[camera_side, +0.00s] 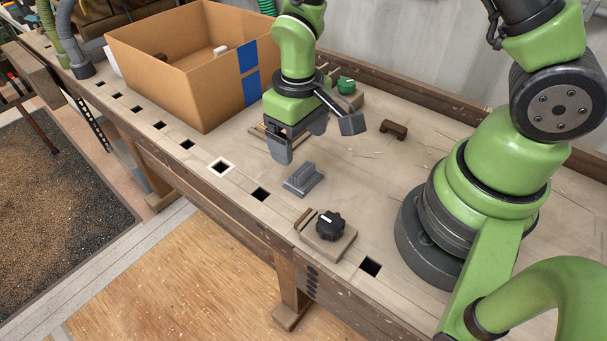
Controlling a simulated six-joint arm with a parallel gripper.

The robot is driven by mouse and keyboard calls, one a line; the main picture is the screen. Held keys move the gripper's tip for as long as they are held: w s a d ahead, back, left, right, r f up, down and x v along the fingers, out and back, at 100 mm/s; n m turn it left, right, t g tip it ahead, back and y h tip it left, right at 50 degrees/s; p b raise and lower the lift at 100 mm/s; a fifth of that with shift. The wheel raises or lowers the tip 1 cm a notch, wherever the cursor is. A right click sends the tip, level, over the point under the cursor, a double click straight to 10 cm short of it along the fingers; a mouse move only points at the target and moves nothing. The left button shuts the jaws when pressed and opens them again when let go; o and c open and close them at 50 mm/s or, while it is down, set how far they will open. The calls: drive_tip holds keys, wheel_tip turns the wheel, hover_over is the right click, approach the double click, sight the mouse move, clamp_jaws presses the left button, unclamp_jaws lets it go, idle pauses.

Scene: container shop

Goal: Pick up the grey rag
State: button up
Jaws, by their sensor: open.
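A small grey thing (303,180) with upright ridges on a flat base lies on the workbench, near the middle of the view. It is the only loose grey thing I make out on the bench top. It looks stiff, and I cannot tell whether it is the rag. My gripper (299,142) points down above and slightly behind it, with its dark grey fingers apart and nothing between them. The gripper appears apart from the grey thing. My gripper and wrist partly hide a flat wooden piece behind them.
A large open cardboard box (185,75) with blue tape stands at the back left, holding small items. A wooden block with a black knob (330,225) sits near the front edge. A brown piece (394,130) and a green round thing (346,86) lie behind. Square holes line the front edge.

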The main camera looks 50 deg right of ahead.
sight(303, 168)
drive_tip(key=shift+f, duration=0.9)
drive_tip(key=f, duration=0.4)
drive_tip(key=shift+s+d, duration=0.1)
drive_tip(key=shift+s, duration=0.3)
drive_tip(key=shift+f, duration=0.65)
drive_tip(key=shift+c, duration=0.5)
drive_tip(key=c, duration=1)
drive_tip(key=shift+o, duration=0.2)
